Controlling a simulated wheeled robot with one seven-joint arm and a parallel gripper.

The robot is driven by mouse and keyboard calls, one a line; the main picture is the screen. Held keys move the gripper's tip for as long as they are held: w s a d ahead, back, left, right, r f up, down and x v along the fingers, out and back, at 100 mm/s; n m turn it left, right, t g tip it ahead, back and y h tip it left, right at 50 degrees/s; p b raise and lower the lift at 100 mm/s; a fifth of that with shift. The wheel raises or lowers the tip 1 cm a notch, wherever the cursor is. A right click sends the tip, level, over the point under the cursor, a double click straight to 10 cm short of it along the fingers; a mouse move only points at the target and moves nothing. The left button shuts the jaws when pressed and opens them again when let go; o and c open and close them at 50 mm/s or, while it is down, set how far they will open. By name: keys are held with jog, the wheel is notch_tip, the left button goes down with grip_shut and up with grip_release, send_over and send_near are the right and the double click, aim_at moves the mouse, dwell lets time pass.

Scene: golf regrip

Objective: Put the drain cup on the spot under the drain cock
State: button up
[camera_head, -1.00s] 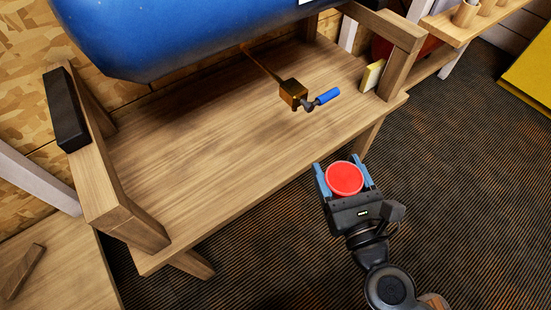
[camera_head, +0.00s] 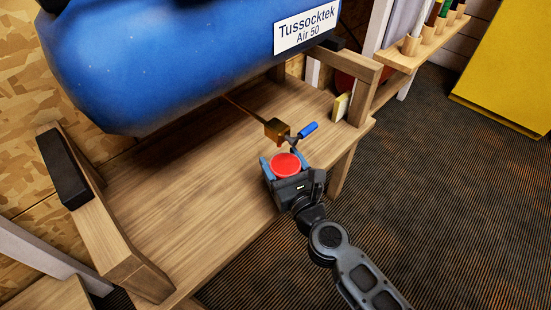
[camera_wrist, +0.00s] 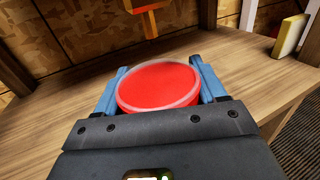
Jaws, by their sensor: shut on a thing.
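The drain cup (camera_head: 286,164) looks red and round from above, with a paler rim in the wrist view (camera_wrist: 160,84). My gripper (camera_head: 282,163) is shut on it, one blue finger on each side. The cup is at the front edge of the wooden bench, near the drain cock; its height above the bench is hard to tell. The drain cock (camera_head: 277,129) is a brass block with a blue lever (camera_head: 308,130), on a thin pipe under the blue tank. Its brass body also shows in the wrist view (camera_wrist: 147,5). No marked spot is clearly visible beneath it.
The blue tank (camera_head: 170,60) hangs low over the bench (camera_head: 200,190). A wooden end frame (camera_head: 357,90) and a small yellow block (camera_head: 341,107) stand right of the cock. The bench left of the cup is clear.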

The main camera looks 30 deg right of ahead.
aim_at(280, 170)
jog(key=w, duration=0.3)
jog(key=shift+w+d, duration=0.1)
jog(key=shift+d, duration=0.05)
notch_tip(280, 170, down, 4)
jog(key=b, duration=0.3)
jog(key=shift+w+r, duration=0.15)
jog(key=shift+r, duration=0.1)
jog(key=shift+f+b, duration=0.2)
jog(key=shift+b, duration=0.1)
jog(key=o, duration=1)
jog(key=shift+r, duration=0.2)
jog(key=s, duration=0.8)
jog(key=s+a, duration=0.1)
jog(key=s, duration=0.3)
